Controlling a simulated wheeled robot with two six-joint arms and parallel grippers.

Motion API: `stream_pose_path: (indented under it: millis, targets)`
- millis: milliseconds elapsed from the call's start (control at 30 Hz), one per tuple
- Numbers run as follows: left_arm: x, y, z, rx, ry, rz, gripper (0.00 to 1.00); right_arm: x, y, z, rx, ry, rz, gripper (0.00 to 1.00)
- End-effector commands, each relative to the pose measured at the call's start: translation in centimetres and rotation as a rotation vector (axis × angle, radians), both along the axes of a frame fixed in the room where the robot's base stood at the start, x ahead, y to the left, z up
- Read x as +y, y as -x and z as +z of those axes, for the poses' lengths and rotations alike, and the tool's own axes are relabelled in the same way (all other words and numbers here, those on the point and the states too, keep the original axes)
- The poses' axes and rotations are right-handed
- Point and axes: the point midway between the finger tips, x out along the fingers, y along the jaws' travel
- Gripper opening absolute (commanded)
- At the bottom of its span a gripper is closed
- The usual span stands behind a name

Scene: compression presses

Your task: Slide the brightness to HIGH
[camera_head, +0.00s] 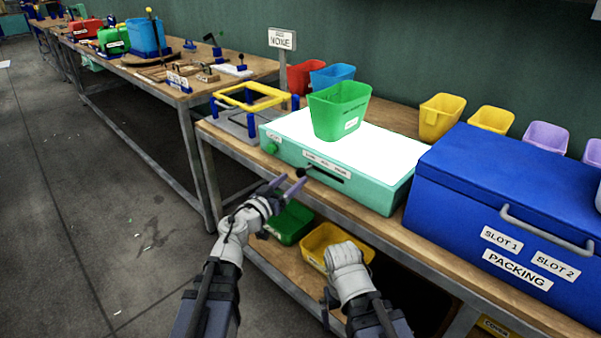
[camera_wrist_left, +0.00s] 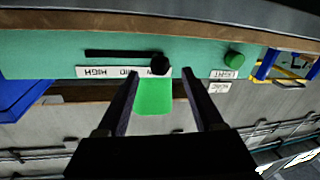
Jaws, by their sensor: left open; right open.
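The teal light box (camera_head: 390,191) with a bright white top stands on the bench. Its front has a dark slot (camera_head: 327,174) with a black slider knob (camera_head: 301,172) at the slot's left end. In the upside-down left wrist view, the knob (camera_wrist_left: 160,65) is at the end of the label away from the word HIGH (camera_wrist_left: 92,72). My left gripper (camera_head: 288,186) is open in front of the knob. In its wrist view the knob shows between the fingertips (camera_wrist_left: 160,78); contact cannot be told. My right gripper (camera_head: 347,260) is lower right, its fingers hidden.
A green bin (camera_head: 338,112) stands on the box's lit top. A green button (camera_head: 271,148) is left on the front. A blue packing chest (camera_head: 470,190) stands close on the right. Green (camera_head: 290,222) and yellow (camera_head: 325,238) bins sit on the lower shelf.

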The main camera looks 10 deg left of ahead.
Motion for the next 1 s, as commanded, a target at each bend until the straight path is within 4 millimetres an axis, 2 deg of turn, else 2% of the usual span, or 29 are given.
stream_pose_path:
  millis: [100,300,633,1000]
  targets:
    - [-1.0,-2.1,0.0,0.000,0.001,-0.003,0.69,0.0,0.0,0.0,0.000,0.000,0.000,1.00]
    - [-2.2,-4.4,0.0,0.000,0.001,-0.002,0.69,0.0,0.0,0.0,0.000,0.000,0.000,1.00]
    - [-2.4,-4.7,0.0,0.001,0.001,0.001,0.67,0.0,0.0,0.0,0.000,0.000,0.000,1.00]
    - [-2.4,-4.7,0.0,0.000,0.001,0.000,0.26,0.0,0.0,0.0,0.000,0.000,0.000,1.00]
